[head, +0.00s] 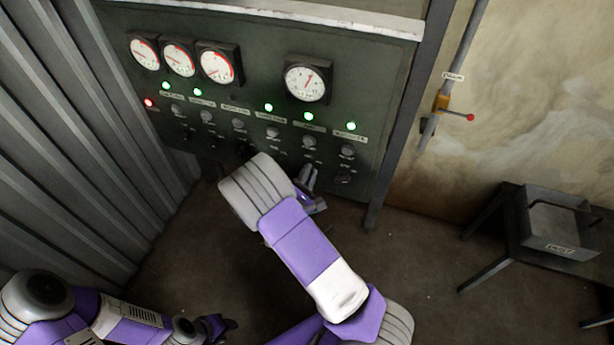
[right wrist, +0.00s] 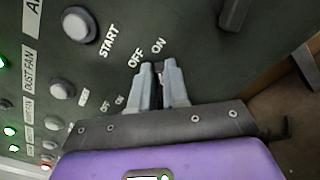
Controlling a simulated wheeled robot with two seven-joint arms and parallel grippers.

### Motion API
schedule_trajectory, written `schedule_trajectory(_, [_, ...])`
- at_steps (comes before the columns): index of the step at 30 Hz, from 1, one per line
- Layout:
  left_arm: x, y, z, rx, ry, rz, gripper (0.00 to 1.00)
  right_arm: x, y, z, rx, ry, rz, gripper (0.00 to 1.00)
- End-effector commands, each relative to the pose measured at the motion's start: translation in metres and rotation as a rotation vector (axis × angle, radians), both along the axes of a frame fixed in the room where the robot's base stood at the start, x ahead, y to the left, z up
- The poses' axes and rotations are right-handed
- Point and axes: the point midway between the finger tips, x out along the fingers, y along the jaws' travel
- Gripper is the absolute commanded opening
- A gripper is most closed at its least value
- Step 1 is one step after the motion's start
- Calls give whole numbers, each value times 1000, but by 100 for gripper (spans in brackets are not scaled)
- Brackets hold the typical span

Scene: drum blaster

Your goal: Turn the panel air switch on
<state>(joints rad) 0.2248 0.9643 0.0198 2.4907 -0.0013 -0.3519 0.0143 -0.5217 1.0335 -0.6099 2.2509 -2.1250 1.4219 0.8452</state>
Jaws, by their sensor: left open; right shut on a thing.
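The dark green control panel (head: 260,110) fills the upper middle of the head view. My right gripper (head: 308,178) is at its lower edge. In the right wrist view its two grey fingers (right wrist: 158,75) are shut on a small dark switch (right wrist: 158,68), just below the OFF and ON labels and mostly hidden by the fingers. The grey START button (right wrist: 80,24) above it sits beside a cut-off label beginning with A. I cannot tell the switch's position. My left gripper (head: 222,327) is open and empty, low near the bottom, away from the panel.
Another dark handle (right wrist: 235,12) is near the held switch. Several gauges (head: 305,78), green lamps and buttons are on the panel. A corrugated wall (head: 80,110) is on the left.

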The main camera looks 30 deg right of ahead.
Motion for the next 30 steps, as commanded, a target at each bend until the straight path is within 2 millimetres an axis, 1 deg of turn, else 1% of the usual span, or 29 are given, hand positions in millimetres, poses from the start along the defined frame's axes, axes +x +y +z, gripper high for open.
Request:
schedule_trajectory(1, [0, 0, -6, 0, 0, 0, 43, -1, 0, -4, 27, -27, 0, 0])
schedule_trajectory(3, [0, 0, -10, 0, 0, 0, 43, -1, 0, -5, 60, -65, 1, 0])
schedule_trajectory(12, [0, 0, -24, 0, 0, 0, 43, -2, -1, -6, 160, -182, 1, 0])
schedule_trajectory(18, [0, 0, -27, 0, 0, 0, 43, -3, -1, -6, 190, -216, 2, 0])
schedule_trajectory(30, [0, 0, -27, 0, 0, 0, 43, -2, -1, -5, 198, -224, 2, 0])
